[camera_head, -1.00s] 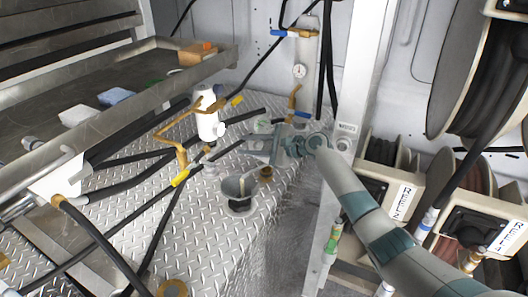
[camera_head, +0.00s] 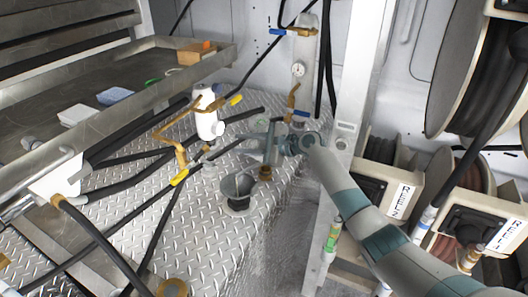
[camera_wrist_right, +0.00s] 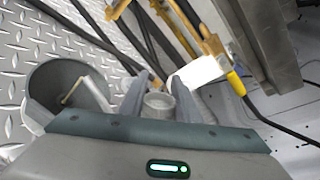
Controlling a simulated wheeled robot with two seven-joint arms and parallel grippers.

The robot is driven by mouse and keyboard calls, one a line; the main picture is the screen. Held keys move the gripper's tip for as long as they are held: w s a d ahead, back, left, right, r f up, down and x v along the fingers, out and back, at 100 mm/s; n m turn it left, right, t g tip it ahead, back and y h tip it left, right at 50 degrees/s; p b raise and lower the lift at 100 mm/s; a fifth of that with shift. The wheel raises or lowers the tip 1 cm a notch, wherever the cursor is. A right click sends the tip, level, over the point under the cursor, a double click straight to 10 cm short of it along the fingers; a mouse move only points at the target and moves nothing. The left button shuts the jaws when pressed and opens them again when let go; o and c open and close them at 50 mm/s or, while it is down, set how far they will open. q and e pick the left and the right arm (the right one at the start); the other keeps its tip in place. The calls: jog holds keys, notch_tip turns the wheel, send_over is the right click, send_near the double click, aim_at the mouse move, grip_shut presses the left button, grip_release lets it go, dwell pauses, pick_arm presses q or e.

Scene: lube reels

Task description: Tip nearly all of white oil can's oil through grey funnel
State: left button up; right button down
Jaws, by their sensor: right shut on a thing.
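My right gripper (camera_head: 266,146) is above the diamond-plate deck, up and to the right of the grey funnel (camera_head: 237,190). The gripper is shut on a pale, round-topped thing between its fingers in the wrist view, which looks like the white oil can (camera_wrist_right: 158,102). Most of the can is hidden by the fingers, and its tilt is hard to tell. The funnel stands on the deck with its wide mouth up, and shows at the left of the wrist view (camera_wrist_right: 42,88), apart from the fingers. A pale strip shows inside its mouth. My left gripper is out of view.
A white cylinder with brass pipes (camera_head: 208,124) stands left of the gripper. A brass fitting (camera_head: 265,173) is on the deck just right of the funnel. Black hoses cross the deck at left. A grey post (camera_head: 343,140) and hose reels are at right.

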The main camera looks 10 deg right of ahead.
jog(key=shift+d+r, duration=0.1)
jog(key=shift+r, duration=0.05)
jog(key=shift+s+d+p, duration=0.45)
jog(key=shift+d+p, duration=0.05)
jog(key=shift+p, duration=0.1)
jog(key=shift+w+a, duration=0.1)
jog(key=shift+w+a, duration=0.3)
jog(key=shift+a, duration=0.35)
dwell(0.6)
